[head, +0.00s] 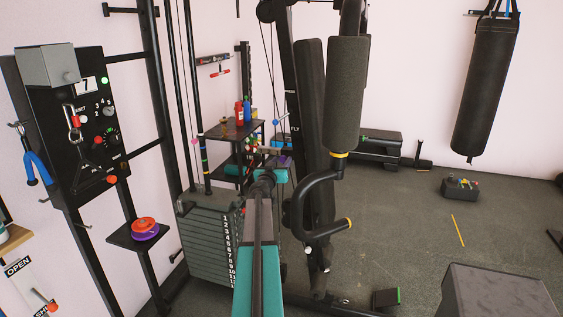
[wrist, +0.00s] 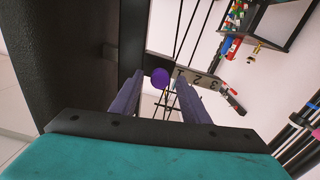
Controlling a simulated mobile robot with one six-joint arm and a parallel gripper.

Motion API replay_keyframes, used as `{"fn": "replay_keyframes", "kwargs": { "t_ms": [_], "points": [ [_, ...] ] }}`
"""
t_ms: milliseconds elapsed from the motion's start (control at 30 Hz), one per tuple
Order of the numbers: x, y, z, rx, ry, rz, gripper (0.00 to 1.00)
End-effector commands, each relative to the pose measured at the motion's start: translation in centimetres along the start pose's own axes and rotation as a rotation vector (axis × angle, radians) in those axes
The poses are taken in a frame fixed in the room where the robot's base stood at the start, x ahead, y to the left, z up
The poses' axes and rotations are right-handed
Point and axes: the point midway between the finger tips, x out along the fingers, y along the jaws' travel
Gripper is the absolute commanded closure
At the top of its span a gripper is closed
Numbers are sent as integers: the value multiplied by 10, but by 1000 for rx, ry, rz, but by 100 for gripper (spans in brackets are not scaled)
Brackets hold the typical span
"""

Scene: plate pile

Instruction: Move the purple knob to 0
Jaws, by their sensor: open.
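The purple knob (wrist: 160,78) shows in the wrist view as a small round ball. It is at the left end of a grey number strip (wrist: 196,78) marked 1, 2 and 3. No 0 mark can be made out. My gripper (wrist: 159,88) is open, and the knob appears between its two dark purple fingers, near their tips. I cannot tell whether the fingers reach around it or stop short of it.
A dark upright beam (wrist: 65,60) is close on the left in the wrist view. A small shelf (head: 236,130) with bottles stands beyond my arm. A numbered weight stack (head: 208,240) is left of the arm, and a padded machine frame (head: 318,120) is right of it.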

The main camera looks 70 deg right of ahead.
Motion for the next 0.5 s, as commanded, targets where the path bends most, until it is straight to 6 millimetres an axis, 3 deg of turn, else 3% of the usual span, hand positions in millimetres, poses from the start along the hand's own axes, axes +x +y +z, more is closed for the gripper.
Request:
{"fn": "replay_keyframes", "kwargs": {
  "t_ms": [333,500],
  "points": [
    [2,0,0,0,0,0,58],
    [2,0,0,0,0,1,85]
  ]
}}
